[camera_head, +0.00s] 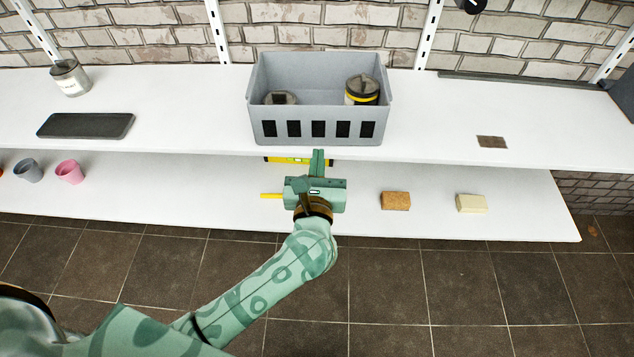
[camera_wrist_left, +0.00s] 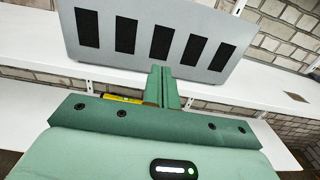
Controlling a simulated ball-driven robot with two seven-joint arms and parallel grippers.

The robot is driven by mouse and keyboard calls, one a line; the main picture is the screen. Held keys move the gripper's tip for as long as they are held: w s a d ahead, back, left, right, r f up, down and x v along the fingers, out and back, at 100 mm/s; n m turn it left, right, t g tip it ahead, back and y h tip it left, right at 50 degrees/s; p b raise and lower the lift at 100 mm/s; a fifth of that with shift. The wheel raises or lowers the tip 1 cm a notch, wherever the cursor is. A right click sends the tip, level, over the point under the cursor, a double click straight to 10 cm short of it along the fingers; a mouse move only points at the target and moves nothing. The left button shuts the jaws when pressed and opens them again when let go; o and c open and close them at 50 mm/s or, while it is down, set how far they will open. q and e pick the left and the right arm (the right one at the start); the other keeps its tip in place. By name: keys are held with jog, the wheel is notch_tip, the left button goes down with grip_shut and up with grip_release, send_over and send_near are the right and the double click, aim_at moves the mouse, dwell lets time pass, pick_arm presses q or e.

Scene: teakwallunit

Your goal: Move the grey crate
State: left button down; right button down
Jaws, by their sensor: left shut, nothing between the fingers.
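The grey crate (camera_head: 318,113) stands on the upper white shelf, near its front edge. It is open-topped with a row of dark slots in its front wall. Inside it are a dark-lidded container with a yellow band (camera_head: 362,89) and a second, mostly hidden round item (camera_head: 280,97). My left gripper (camera_head: 318,155) is shut and empty, just in front of the crate and close to the shelf's front edge. In the left wrist view the closed fingers (camera_wrist_left: 162,85) point at the crate's slotted front wall (camera_wrist_left: 150,40); I cannot tell whether they touch it. My right gripper is not in view.
The upper shelf (camera_head: 440,120) also holds a glass jar (camera_head: 70,78), a dark tray (camera_head: 86,125) and a small brown piece (camera_head: 491,142). The lower shelf carries cups (camera_head: 69,172), a yellow level (camera_head: 284,160) and two blocks (camera_head: 395,201). Room is free on both sides of the crate.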

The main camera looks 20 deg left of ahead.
aim_at(320, 135)
pick_arm(q)
jog(key=shift+b+x, duration=0.3)
jog(key=shift+x, duration=1.7)
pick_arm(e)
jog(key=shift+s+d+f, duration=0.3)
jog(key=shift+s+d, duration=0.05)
